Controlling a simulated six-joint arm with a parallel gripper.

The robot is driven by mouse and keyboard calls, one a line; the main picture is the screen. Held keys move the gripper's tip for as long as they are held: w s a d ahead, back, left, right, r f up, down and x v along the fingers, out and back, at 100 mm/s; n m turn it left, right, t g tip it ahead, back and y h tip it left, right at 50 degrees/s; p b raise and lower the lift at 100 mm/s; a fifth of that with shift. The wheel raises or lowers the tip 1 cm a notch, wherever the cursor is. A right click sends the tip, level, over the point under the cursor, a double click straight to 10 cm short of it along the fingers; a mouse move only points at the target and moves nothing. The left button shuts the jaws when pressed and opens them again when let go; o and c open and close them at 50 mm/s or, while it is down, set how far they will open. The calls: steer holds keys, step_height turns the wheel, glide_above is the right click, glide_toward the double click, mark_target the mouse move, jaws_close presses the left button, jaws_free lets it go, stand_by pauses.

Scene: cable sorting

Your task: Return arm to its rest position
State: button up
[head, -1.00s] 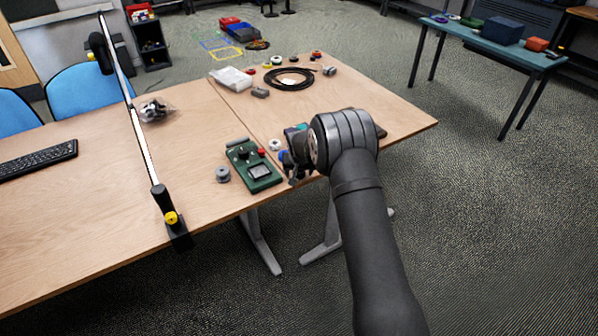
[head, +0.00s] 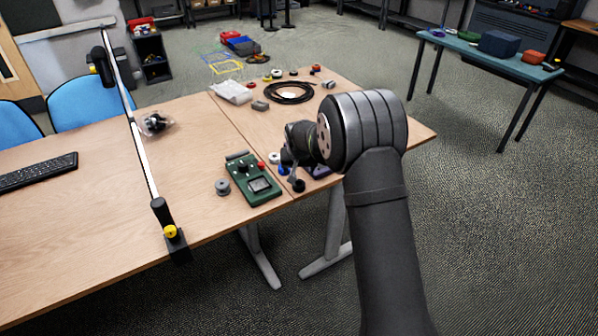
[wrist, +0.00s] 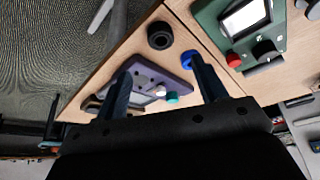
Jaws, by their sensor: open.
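My gripper (head: 289,172) hangs over the front edge of the wooden table (head: 90,215), just right of a green device with a small screen (head: 262,184). In the wrist view my gripper (wrist: 160,72) has its two dark fingers well apart, with nothing held between them. A purple device with a teal knob (wrist: 172,98) lies on the table below the fingers and is partly hidden by them. My wrist and forearm hide part of the table's right side in the head view.
A grey spool (head: 222,187) is left of the green device. A black roll (wrist: 160,35) is near the table edge. A black cable coil (head: 272,97) and a clear bag (head: 232,92) lie farther back. Open floor is at the right.

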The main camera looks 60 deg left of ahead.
mark_target(299, 184)
steer(key=shift+f, duration=0.1)
steer(key=x, duration=1.1)
steer(key=shift+a+f, duration=0.1)
steer(key=shift+f, duration=0.3)
steer(key=shift+w+a+r, duration=0.1)
steer(key=shift+r, duration=1.05)
steer(key=shift+f, duration=0.1)
